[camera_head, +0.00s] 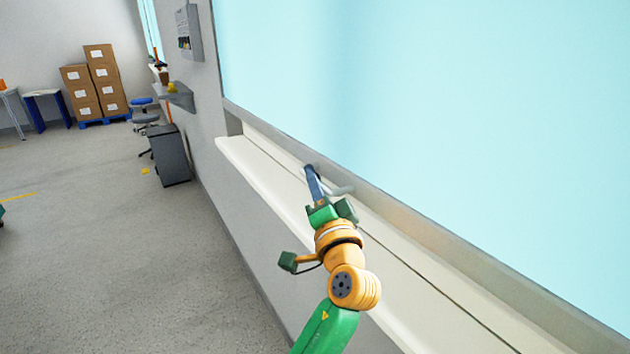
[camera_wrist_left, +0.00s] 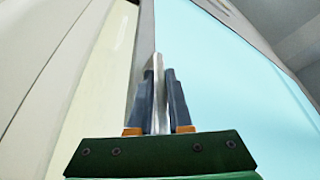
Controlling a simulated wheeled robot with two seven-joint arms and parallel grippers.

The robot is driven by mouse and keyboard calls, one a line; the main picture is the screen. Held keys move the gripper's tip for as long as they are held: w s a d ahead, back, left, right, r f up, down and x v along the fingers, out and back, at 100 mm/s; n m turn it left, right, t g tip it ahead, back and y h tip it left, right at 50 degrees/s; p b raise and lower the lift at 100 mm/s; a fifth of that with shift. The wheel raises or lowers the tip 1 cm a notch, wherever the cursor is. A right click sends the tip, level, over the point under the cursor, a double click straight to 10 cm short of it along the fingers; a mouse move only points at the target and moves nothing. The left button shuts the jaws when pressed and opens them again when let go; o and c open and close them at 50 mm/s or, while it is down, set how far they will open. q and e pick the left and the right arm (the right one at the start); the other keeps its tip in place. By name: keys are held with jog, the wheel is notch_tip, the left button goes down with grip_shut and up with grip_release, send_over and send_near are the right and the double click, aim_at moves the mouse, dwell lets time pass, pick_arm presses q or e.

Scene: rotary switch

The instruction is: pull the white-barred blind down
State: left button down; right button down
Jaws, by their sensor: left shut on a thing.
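The blind (camera_head: 430,120) is a large pale-blue sheet with a grey lower edge, and it fills the upper right of the head view. Its lower edge is a little above the sill. A short white bar (camera_head: 343,190) sticks out at this lower edge. My left gripper (camera_head: 312,178) is at the bar, its dark fingers shut on it. In the left wrist view the pale bar (camera_wrist_left: 157,68) stands between the two fingers of my left gripper (camera_wrist_left: 162,90), and the blue sheet (camera_wrist_left: 225,85) fills the right side. The fingers hide part of the bar. My right gripper is not in view.
A cream sill (camera_head: 270,180) runs along the wall under the blind, close below my left gripper. A grey cabinet (camera_head: 170,155) and a wall shelf (camera_head: 180,96) stand farther along the wall. Stacked cartons (camera_head: 95,85) are at the back. The floor at left is mostly clear.

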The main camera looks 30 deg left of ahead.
pick_arm(q)
jog(key=shift+f, duration=0.35)
jog(key=c, duration=1.1)
grip_release()
jog(key=shift+o, duration=1.3)
jog(key=b+v, duration=0.2)
jog(key=v, duration=0.5)
jog(key=shift+r, duration=0.1)
